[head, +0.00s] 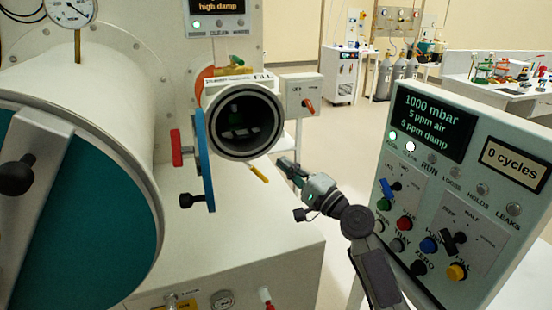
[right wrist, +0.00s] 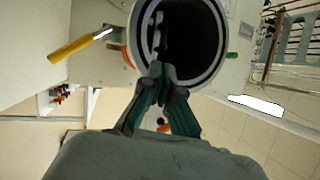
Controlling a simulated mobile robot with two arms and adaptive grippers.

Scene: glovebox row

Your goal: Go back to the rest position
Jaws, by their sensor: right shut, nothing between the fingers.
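My right gripper (head: 287,167) is shut and empty. In the head view it is just below and to the right of the small round port (head: 247,152), whose dark bore stands open. In the right wrist view my right gripper's green-and-grey fingers (right wrist: 157,72) come together at the lower rim of the port (right wrist: 136,58). I cannot tell whether they touch the rim or only overlap it in the picture. The port's blue door (head: 204,160) is swung open to the left, with a red handle (head: 176,148) and a black knob (head: 187,201). My left gripper is out of view.
A large white chamber (head: 100,75) with a teal door (head: 60,200) fills the left. A control panel (head: 430,175) with knobs and displays stands close on the right of my right arm. A yellow handle (head: 259,173) sticks out below the port. Open floor (head: 335,135) lies behind.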

